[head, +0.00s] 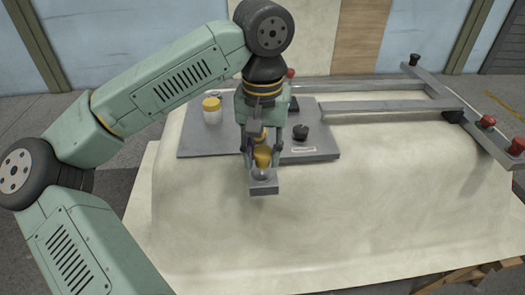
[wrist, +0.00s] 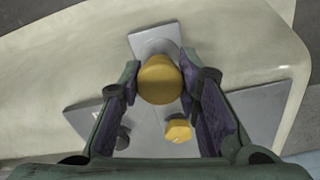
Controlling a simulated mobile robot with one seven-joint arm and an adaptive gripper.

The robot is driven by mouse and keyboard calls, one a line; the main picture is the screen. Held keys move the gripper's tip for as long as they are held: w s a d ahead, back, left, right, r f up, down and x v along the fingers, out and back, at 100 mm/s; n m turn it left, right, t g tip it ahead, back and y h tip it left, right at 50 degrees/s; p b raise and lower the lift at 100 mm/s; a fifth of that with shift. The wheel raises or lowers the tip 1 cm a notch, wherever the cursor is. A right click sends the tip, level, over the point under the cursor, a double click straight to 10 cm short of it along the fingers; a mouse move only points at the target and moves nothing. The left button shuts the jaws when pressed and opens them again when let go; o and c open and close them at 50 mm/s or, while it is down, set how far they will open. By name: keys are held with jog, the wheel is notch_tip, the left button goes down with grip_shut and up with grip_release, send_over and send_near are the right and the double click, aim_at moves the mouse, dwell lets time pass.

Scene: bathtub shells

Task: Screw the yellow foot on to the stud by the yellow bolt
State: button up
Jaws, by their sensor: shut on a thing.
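My gripper (head: 262,158) points down, its fingers shut on the yellow foot (wrist: 160,80), a round yellow piece that also shows in the head view (head: 263,154). The foot is over a small grey bracket (head: 263,188) at the front of the grey plate; this bracket shows at the top of the wrist view (wrist: 153,36). A pale rounded part shows just under the foot. No stud is visible there, so I cannot tell whether the foot touches one. A yellow hexagonal head (wrist: 178,130), perhaps the yellow bolt, tops a white cylinder (head: 212,116) on the plate.
The grey plate (head: 200,145) lies on the cream tub shell (head: 220,230). A black knob (head: 300,133) stands right of my gripper. A grey frame (head: 380,106) with red knobs (head: 487,121) lies along the right. The shell's front is clear.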

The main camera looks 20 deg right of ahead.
aim_at(262, 151)
jog(key=shift+f+b, duration=0.9)
jog(key=shift+f, duration=0.2)
jog(key=o, duration=1.2)
notch_tip(262, 151, up, 12)
jog(key=shift+r, duration=0.1)
